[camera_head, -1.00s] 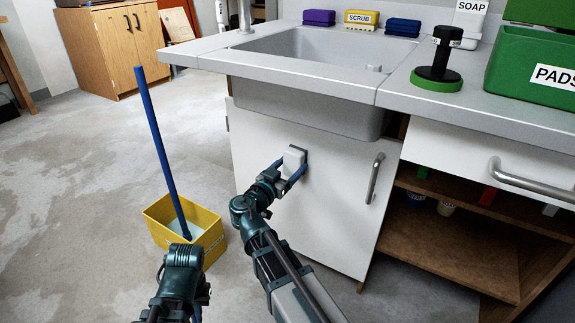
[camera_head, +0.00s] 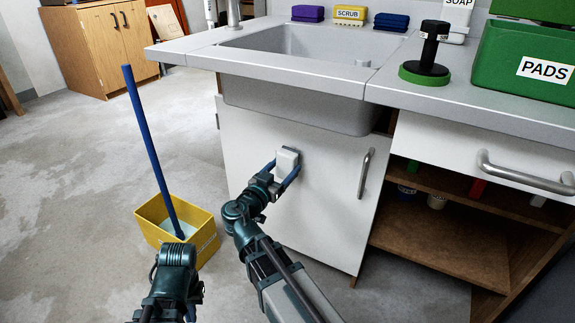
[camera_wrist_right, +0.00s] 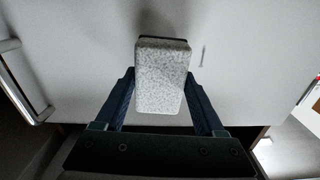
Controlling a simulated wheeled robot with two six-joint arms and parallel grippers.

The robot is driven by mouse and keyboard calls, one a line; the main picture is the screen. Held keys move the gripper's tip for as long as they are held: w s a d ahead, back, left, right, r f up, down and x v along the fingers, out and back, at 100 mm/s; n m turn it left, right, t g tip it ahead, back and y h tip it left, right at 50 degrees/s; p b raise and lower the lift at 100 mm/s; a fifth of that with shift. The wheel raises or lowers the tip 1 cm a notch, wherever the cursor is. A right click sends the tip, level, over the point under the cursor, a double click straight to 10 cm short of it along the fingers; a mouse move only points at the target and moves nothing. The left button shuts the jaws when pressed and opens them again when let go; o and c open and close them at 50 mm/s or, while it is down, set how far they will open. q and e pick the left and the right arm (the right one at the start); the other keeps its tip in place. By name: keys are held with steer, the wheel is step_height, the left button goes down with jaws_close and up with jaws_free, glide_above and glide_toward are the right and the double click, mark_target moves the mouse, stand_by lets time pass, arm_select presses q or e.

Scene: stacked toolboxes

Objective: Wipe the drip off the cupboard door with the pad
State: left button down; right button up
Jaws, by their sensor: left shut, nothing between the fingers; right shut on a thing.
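The white cupboard door (camera_head: 320,215) under the sink is closed. My right gripper (camera_head: 285,170) is shut on a pale speckled pad (camera_head: 287,158) at the upper middle of the door, left of its handle. In the right wrist view the pad (camera_wrist_right: 161,75) sits between the two blue fingers, its far dark edge at the door face; I cannot tell whether it touches. A thin grey streak (camera_wrist_right: 203,56), perhaps the drip, shows on the door beside the pad in that view. My left gripper (camera_head: 180,280) is low over the floor, shut and empty, its fingertips hard to make out.
A yellow bucket (camera_head: 205,250) with a blue-handled tool (camera_head: 150,150) stands on the floor left of the door. The door's bar handle (camera_head: 366,173) and a drawer handle (camera_head: 520,175) stick out at right. The counter (camera_head: 440,95) overhangs, holding a green PADS box (camera_head: 510,45).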

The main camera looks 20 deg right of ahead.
steer(key=shift+v, duration=1.9)
steer(key=o, duration=0.7)
steer(key=c, duration=0.7)
